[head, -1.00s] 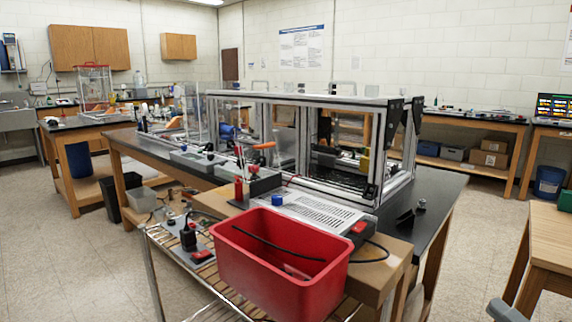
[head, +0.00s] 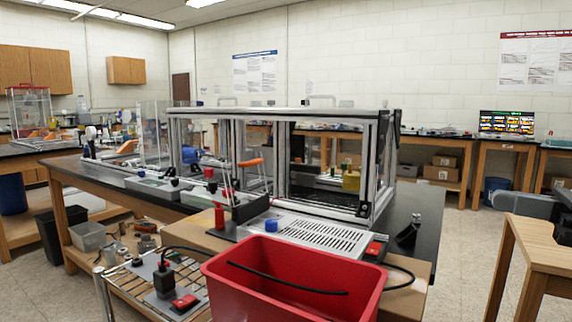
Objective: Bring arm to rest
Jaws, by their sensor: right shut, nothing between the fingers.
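My right arm shows as a grey rounded link (head: 528,206) at the right side of the head view, above the wooden table's far edge. My right gripper (head: 562,195) is a dark shape cut off by the right picture edge. It is shut with nothing in it, and its fingertips are hard to make out. It is well clear of the extrusion frame (head: 290,114), which stands on the black bench. My left gripper and arm are not in view.
A wooden table (head: 535,240) stands at the right, near my right arm. A vented grey box (head: 310,233) and a wire rack (head: 130,285) are nearby. Floor is clear between bench and table.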

